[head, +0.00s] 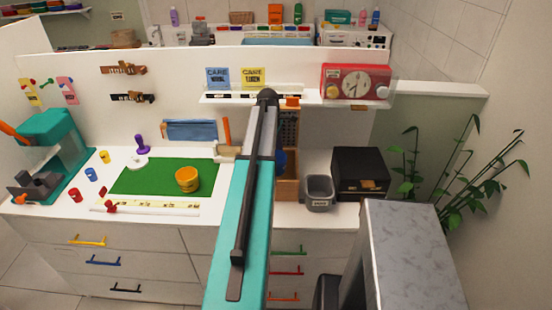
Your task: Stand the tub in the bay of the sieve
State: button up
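A yellow round tub (187,180) stands on the green mat (150,179) on the white worktop. I cannot tell for sure whether it is the task's tub. A small grey open container (319,190) with a label stands right of my arm. I cannot pick out the sieve with certainty. A wooden compartment (287,190) under a dark perforated panel (290,127) shows just right of my arm, and a blue thing there is mostly hidden by the arm. My arm reaches up the middle of the view; its gripper cannot be made out.
A black box (361,173) stands right of the grey container. A shelf (300,100) above carries a red clock radio (356,81). A teal machine (47,148) is at left, with small coloured cups near it. A plant (455,165) stands at right.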

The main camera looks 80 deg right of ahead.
jog(key=shift+f+b, duration=1)
jog(key=shift+f, duration=2)
jog(key=shift+f, duration=0.45)
jog(key=o, duration=1.1)
jog(key=shift+o, duration=1.4)
jog(key=shift+r, duration=0.2)
notch_tip(320, 180, up, 17)
jog(key=p, duration=0.6)
jog(key=shift+p, duration=0.3)
